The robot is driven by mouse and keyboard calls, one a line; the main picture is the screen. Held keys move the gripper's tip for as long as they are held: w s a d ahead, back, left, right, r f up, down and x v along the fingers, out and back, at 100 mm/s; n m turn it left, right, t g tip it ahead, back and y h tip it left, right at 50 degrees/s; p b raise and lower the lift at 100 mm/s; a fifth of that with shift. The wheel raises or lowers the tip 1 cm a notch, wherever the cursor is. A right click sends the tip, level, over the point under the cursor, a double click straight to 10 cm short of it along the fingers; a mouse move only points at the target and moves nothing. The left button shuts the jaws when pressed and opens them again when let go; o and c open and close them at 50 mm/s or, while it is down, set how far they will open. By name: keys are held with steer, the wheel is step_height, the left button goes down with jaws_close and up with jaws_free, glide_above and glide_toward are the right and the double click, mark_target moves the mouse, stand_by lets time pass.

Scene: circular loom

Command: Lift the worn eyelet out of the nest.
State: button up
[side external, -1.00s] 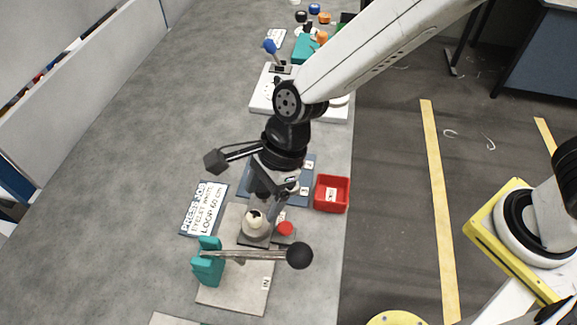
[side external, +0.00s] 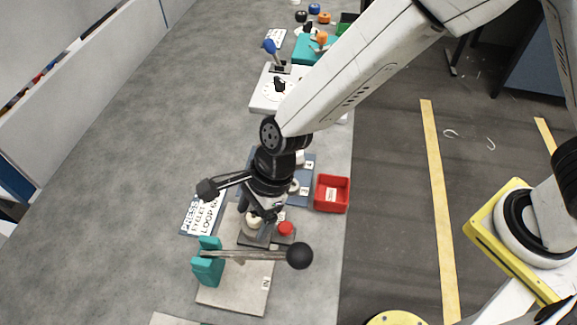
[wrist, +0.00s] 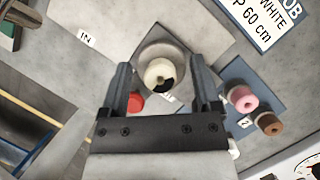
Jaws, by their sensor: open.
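The worn eyelet (wrist: 159,73) is a cream ring with a dark patch on its lower right. It sits in the round grey nest (wrist: 158,49) on a dark square base. In the side view the eyelet (side external: 254,220) shows just below my gripper, partly covered by it. My gripper (wrist: 162,88) is open, with one finger on each side of the eyelet in the wrist view. A gap shows between each finger and the eyelet. I cannot tell how far the fingertips are above it.
A red button (side external: 286,228) is beside the nest. A lever with a black ball knob (side external: 299,256) and a teal bracket (side external: 208,262) stand in front. A red bin (side external: 332,194) is to the right. A blue board (wrist: 252,107) holds pink and brown pieces.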

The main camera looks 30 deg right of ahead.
stand_by(0.4)
jaws_close()
steer(key=shift+r, duration=0.25)
steer(key=shift+r, duration=0.55)
steer(key=s+d+r, duration=0.9)
steer(key=s+r, duration=0.1)
steer(key=r, duration=0.1)
steer(key=shift+s+r, duration=0.2)
steer(key=shift+s, duration=0.2)
stand_by(0.4)
